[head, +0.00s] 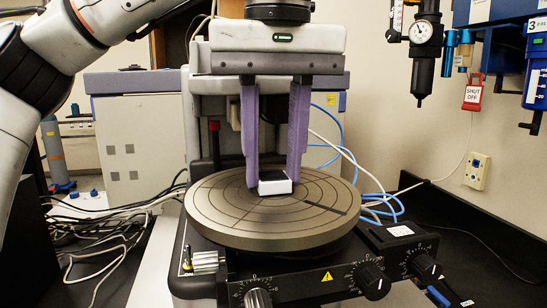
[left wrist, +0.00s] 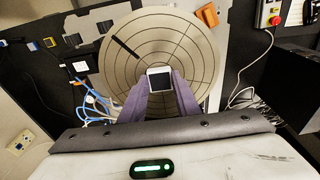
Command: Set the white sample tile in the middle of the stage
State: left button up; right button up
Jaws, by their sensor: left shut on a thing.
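The white sample tile (head: 275,187) is a small white block with a dark top in the head view. My left gripper (head: 274,178) comes down from above, its two purple fingers shut on the tile's sides. The tile is over the middle region of the round grey-brown stage (head: 225,215), which has ring and cross lines. I cannot tell whether its underside touches the stage. In the left wrist view the tile (left wrist: 159,77) sits between the fingertips, near the centre of the rings on the stage (left wrist: 125,70). My right gripper is not in view.
Control knobs (head: 372,280) line the instrument's front below the stage. Blue tubes (head: 385,208) run behind it on the right, and dark cables (head: 110,225) lie at left. A pressure gauge (head: 422,32) hangs on the right wall. An orange block (left wrist: 207,15) shows beyond the stage.

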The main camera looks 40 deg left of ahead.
aim_at(276, 180)
pick_arm(q)
jog(key=shift+f, duration=0.15)
jog(key=o, duration=1.1)
jog(key=shift+s+d+r, duration=0.1)
jog(key=shift+r, duration=1.2)
jog(key=shift+s+d+r, duration=0.1)
jog(key=shift+d+r, duration=0.05)
jog(key=shift+r, duration=1.15)
jog(key=shift+s+d+r, duration=0.1)
jog(key=shift+r, duration=1.2)
